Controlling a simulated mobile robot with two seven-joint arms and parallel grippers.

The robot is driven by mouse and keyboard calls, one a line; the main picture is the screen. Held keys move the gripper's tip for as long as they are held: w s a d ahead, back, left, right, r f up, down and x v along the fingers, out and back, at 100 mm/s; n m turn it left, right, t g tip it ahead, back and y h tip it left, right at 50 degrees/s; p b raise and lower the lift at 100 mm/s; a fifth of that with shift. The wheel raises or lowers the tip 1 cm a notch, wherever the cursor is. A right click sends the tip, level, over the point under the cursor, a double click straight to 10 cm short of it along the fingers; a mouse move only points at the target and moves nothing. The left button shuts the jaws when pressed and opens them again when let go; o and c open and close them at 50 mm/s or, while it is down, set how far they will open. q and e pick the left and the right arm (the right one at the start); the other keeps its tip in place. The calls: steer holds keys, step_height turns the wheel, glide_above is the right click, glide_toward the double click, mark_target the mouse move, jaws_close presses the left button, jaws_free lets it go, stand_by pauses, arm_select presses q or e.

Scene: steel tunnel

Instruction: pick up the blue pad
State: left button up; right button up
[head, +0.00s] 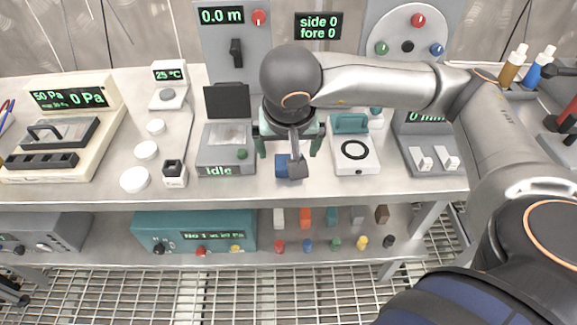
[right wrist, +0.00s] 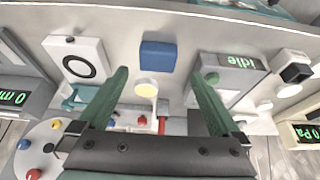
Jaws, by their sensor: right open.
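The blue pad (head: 281,166) is a small blue block on the steel bench top, near its front edge. In the head view a grey part of my wrist covers some of it. The right wrist view shows the pad (right wrist: 158,56) whole, just beyond the gap between my fingertips and untouched. My right gripper (head: 289,148) is over the bench with its green fingers spread wide. In the right wrist view the gripper (right wrist: 160,77) has nothing held between its fingers. My left gripper is not in view.
Left of the pad stands a grey device (head: 225,158) reading Idle. Right of it is a white box (head: 368,163) with a black ring. A lower shelf (head: 290,256) holds several coloured blocks and knobs.

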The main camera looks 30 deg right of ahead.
mark_target(281, 169)
steer(key=x, duration=0.6)
steer(key=shift+w+d+f+b, duration=0.1)
steer(key=shift+d+f+b, duration=0.15)
steer(key=shift+d+b, duration=0.05)
steer(key=c, duration=1.4)
steer(key=shift+r, duration=0.15)
